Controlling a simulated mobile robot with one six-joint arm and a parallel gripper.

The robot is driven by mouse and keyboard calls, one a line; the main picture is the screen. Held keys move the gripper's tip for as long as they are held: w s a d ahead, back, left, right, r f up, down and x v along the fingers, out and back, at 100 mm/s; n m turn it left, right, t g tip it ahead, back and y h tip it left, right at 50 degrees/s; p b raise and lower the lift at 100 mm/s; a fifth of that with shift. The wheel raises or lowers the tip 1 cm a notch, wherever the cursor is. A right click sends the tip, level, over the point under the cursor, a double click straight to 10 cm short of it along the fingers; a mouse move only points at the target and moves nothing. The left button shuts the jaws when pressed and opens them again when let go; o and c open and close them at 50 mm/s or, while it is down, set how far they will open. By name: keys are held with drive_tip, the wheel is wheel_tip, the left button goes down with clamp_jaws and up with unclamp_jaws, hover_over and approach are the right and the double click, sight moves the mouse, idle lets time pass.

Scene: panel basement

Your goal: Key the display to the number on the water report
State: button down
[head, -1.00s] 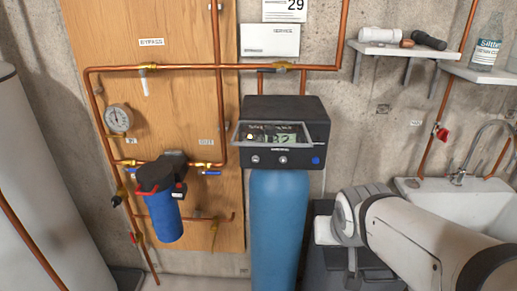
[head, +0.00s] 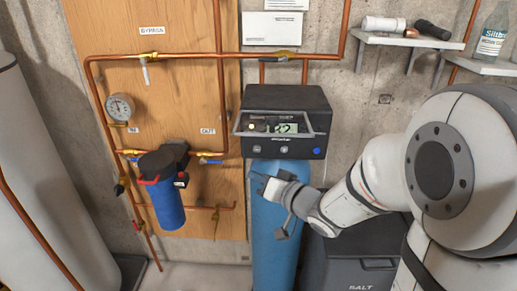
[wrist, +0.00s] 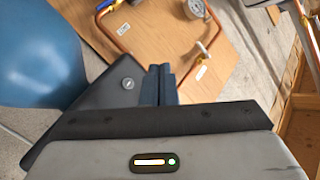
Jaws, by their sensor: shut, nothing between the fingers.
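The control head (head: 285,122) is a dark box on top of a blue tank (head: 275,225). Its small lit display (head: 285,128) shows digits, perhaps ending in 2, too small to read surely. Buttons sit below it, one of them blue (head: 317,150). My gripper (head: 262,184) is in front of the tank, below the control head. It is shut and empty in the wrist view (wrist: 158,84). White sheets (head: 284,28) hang above; their print is unreadable now, and which is the water report is unclear.
Copper pipes (head: 180,55) and a blue filter (head: 168,205) are on the wooden board at left. A pressure gauge (head: 120,107) hangs there. A shelf (head: 405,38) with bottles is at upper right. A dark salt bin (head: 365,262) stands beside the tank.

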drive_tip(key=shift+w+d+p, duration=0.2)
drive_tip(key=shift+w+p, duration=0.15)
drive_tip(key=shift+w, duration=4.05)
drive_tip(key=shift+w, duration=0.15)
drive_tip(key=shift+w, duration=0.3)
drive_tip(key=shift+w, duration=0.4)
drive_tip(key=shift+s, duration=0.85)
drive_tip(key=shift+s+a, duration=0.1)
drive_tip(key=shift+s, duration=2.4)
